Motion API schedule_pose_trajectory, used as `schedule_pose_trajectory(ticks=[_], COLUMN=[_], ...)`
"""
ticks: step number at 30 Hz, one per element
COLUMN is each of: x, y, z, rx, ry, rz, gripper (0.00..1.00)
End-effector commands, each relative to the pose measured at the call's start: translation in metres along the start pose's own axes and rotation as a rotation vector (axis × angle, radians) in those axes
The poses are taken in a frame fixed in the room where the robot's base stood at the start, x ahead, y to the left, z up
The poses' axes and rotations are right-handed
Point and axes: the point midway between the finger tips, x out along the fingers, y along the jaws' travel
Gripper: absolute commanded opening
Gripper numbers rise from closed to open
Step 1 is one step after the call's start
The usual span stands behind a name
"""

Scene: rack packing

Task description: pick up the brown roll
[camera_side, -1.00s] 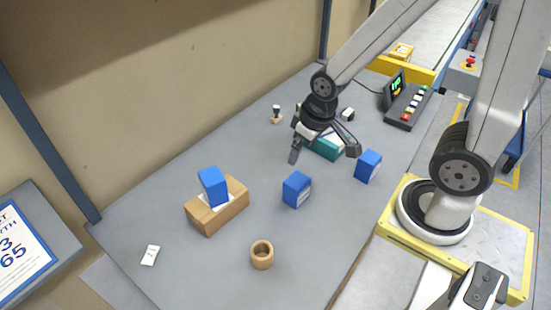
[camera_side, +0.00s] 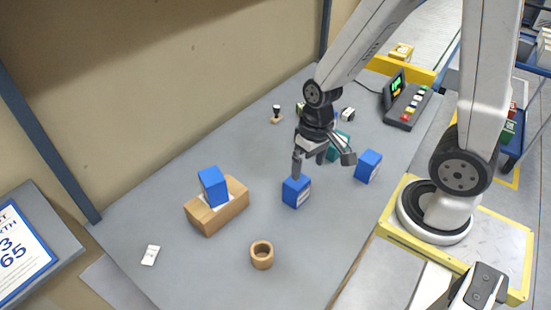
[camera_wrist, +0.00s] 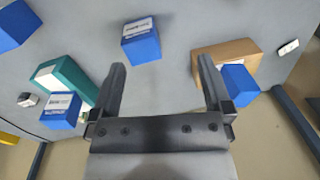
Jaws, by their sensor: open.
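The brown roll (camera_side: 262,261) is a short ring with an open hole on top. It stands upright on the grey table near the front edge in the side view. I cannot find it in the wrist view. My gripper (camera_side: 322,165) is open and empty above the table, well behind and to the right of the roll. In the side view its left finger overlaps the top of a blue box (camera_side: 296,193); I cannot tell if they touch. In the wrist view the open fingers (camera_wrist: 161,66) have bare table between them.
A brown box (camera_side: 231,211) with a blue box (camera_side: 212,186) on it stands left of the middle. Another blue box (camera_side: 368,167) is at right. A teal box (camera_wrist: 70,78) is partly hidden behind my gripper. A white card (camera_side: 150,255) lies front left. Table around the roll is clear.

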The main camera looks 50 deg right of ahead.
Motion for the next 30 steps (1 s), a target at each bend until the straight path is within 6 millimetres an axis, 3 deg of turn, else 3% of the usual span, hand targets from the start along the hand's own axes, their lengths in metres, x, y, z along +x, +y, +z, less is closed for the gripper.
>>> schedule_pose_trajectory(ticks=[6,15,22,30], x=[0.033,0.067,0.089,0.116], y=[-0.009,-0.034,-0.055,-0.072], z=[0.023,0.042,0.044,0.033], rx=[0.231,0.553,0.807,1.106], ry=[-0.238,-0.522,-0.701,-0.843], rz=[-0.097,-0.269,-0.426,-0.628], gripper=[1.0,1.0,1.0,1.0])
